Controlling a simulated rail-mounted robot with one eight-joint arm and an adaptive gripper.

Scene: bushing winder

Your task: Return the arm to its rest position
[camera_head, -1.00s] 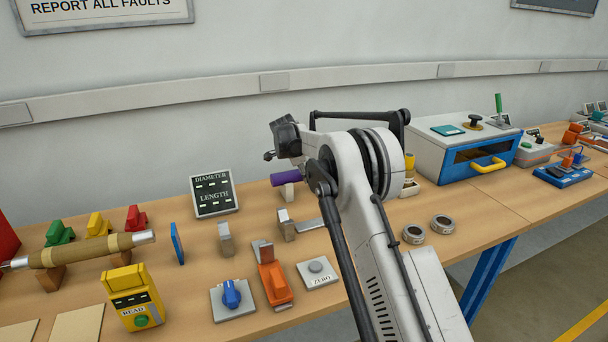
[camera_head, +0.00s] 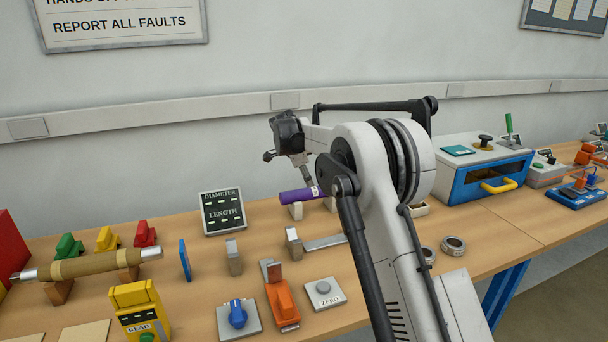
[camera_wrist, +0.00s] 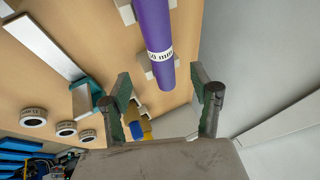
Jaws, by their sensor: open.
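My gripper (camera_wrist: 165,95) is open and empty in the wrist view, its two fingers spread apart. A purple cylinder (camera_wrist: 153,35) with a white printed band lies beyond the fingertips, resting on pale blocks. In the head view the purple cylinder (camera_head: 297,196) sits at the back of the bench, just below the end of my arm. My gripper's fingers are mostly hidden there; its dark wrist end (camera_head: 287,135) hangs above the cylinder. My arm reaches up from the lower right and bends over toward the bench.
The wooden bench (camera_head: 385,290) holds a dark DIAMETER/LENGTH display (camera_head: 223,211), a brown wrapped rod (camera_head: 85,263), a yellow reader (camera_head: 140,310), an orange clamp (camera_head: 283,303) and grey rings (camera_head: 453,245). A blue-and-white box (camera_head: 480,170) stands to the right. The wall rises close behind.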

